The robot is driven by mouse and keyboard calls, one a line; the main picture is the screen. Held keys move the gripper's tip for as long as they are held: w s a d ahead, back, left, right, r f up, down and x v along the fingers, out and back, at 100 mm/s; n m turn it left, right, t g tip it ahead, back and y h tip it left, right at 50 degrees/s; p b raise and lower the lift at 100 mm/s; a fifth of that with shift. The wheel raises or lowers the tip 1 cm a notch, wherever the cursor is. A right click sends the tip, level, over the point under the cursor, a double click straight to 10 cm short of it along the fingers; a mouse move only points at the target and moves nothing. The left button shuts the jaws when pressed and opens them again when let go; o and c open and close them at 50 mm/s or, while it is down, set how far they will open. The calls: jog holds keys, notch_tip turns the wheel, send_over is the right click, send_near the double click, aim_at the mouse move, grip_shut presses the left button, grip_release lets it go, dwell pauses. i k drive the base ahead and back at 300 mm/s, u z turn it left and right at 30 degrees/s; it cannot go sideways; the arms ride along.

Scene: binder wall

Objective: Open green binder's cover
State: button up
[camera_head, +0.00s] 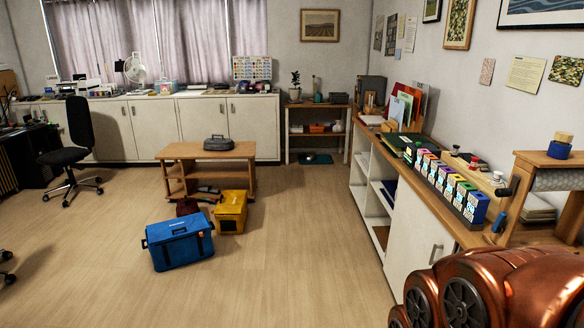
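A flat dark green item (404,141) lies on the long counter along the right wall. It could be the green binder, but it is too small and far to tell, and I cannot see whether a cover on it is open or shut. A row of small upright coloured blocks (450,187) with white fronts stands nearer on the same counter, one of them green. My gripper is not in view. Copper-coloured rounded parts of my arm fill the lower right corner and hide the near end of the counter.
The counter (398,238) with shelves and doors runs along the right wall. A wooden stand with a roll (554,180) sits at its near end. A blue cooler box (180,243), a yellow box (230,212) and a low table (205,151) stand mid-floor. The floor beside the counter is clear.

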aim_at(399, 140)
jog(key=z, duration=0.05)
jog(key=i, duration=4.65)
jog(key=z, duration=0.15)
